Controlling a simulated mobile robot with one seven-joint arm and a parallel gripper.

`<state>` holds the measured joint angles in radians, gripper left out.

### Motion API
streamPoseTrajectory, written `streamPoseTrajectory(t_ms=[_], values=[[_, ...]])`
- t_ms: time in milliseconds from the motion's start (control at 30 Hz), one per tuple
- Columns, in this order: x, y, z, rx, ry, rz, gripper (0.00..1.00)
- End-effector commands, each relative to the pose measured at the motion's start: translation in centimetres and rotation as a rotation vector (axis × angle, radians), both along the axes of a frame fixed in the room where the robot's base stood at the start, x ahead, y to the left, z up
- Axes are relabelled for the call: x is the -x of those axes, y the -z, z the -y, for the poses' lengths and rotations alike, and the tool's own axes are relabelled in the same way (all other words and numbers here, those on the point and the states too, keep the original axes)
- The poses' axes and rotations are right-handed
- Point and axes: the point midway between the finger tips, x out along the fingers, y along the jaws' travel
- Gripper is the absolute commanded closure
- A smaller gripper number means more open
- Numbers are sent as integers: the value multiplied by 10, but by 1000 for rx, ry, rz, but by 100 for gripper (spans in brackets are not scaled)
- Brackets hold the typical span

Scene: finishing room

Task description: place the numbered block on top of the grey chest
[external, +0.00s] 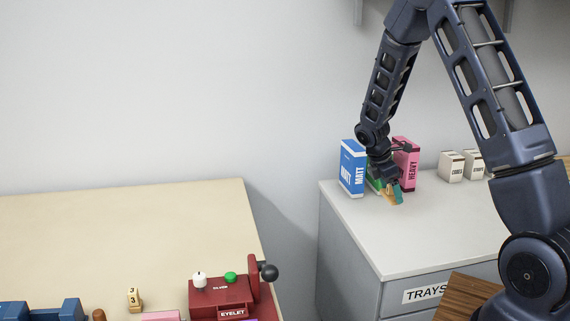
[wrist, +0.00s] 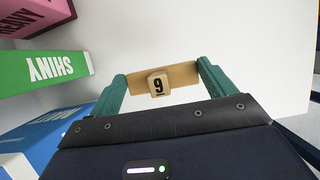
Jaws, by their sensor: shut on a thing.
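The numbered block (wrist: 158,84) is light wood with a black 9 on its raised front part. It is between the two teal fingers of my gripper (wrist: 162,76), which is shut on it. In the external view my gripper (external: 393,186) is low over the back part of the grey chest (external: 400,240), with the block (external: 396,198) at its tips. I cannot tell whether the block touches the chest's pale top. The chest has a TRAYS label on its front.
Blue MATT (external: 352,168), green SHINY (wrist: 45,69) and pink HEAVY (external: 406,160) boxes stand close around my gripper. Two small cream boxes (external: 451,166) stand farther right. The chest top's front is clear. Left, a table (external: 130,230) bears a red EYELET device (external: 220,294) and a 3 block (external: 134,299).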

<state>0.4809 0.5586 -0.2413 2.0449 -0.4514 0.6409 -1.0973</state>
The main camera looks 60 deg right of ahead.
Motion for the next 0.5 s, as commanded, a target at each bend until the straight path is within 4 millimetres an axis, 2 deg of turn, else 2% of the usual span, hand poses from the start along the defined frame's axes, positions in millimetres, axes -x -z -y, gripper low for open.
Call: streamPoseTrajectory(t_ms=[100, 367, 500], values=[[0, 14, 0, 0, -1, 0, 46], [0, 30, 0, -1, -1, -1, 46], [0, 48, -1, -1, -1, -3, 46]])
